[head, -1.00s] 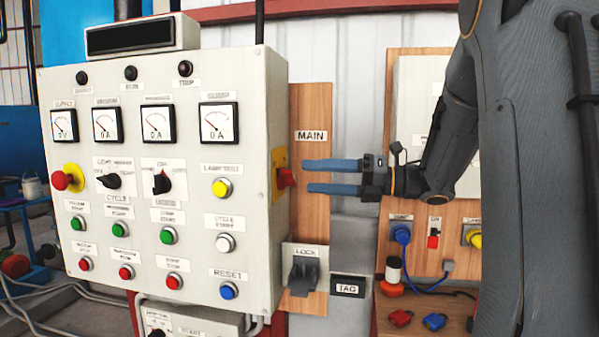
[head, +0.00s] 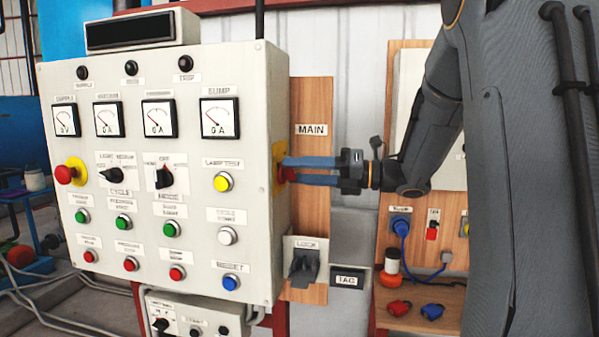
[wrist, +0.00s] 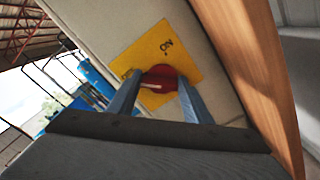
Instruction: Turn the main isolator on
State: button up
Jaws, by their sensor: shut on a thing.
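The main isolator is a red rotary handle (head: 289,174) on a yellow plate (head: 278,167) on the right side wall of the grey control panel. The wrist view shows the red handle (wrist: 160,79) in front of the yellow plate (wrist: 165,52), which carries the word ON. My gripper (head: 290,171) reaches in from the right, and its two blue fingers are shut on the red handle, one on each side. In the wrist view the fingers (wrist: 158,92) cover the handle's edges. The lower left of the plate's lettering is partly hidden by a finger.
The panel front (head: 150,200) has gauges, buttons and selector switches. A wooden board (head: 312,110) labelled MAIN stands behind my gripper. Below are a grey LOCK holder (head: 305,265) and a TAG box (head: 347,278). A shelf at the right holds a red padlock (head: 399,307) and a blue padlock (head: 433,311).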

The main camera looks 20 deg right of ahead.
jog(key=shift+m, duration=0.3)
jog(key=shift+w+d+f+m+p, duration=0.1)
jog(key=shift+m+p, duration=1.2)
jog(key=shift+m, duration=1.55)
jog(key=shift+w+d+f+m+p, duration=0.15)
jog(key=shift+m+p, duration=1.2)
jog(key=shift+m, duration=1.55)
jog(key=shift+a+f+m+p, duration=0.1)
jog(key=shift+m+p, duration=1.2)
jog(key=shift+m, duration=1.55)
jog(key=o, duration=1.1)
jog(key=shift+c, duration=0.2)
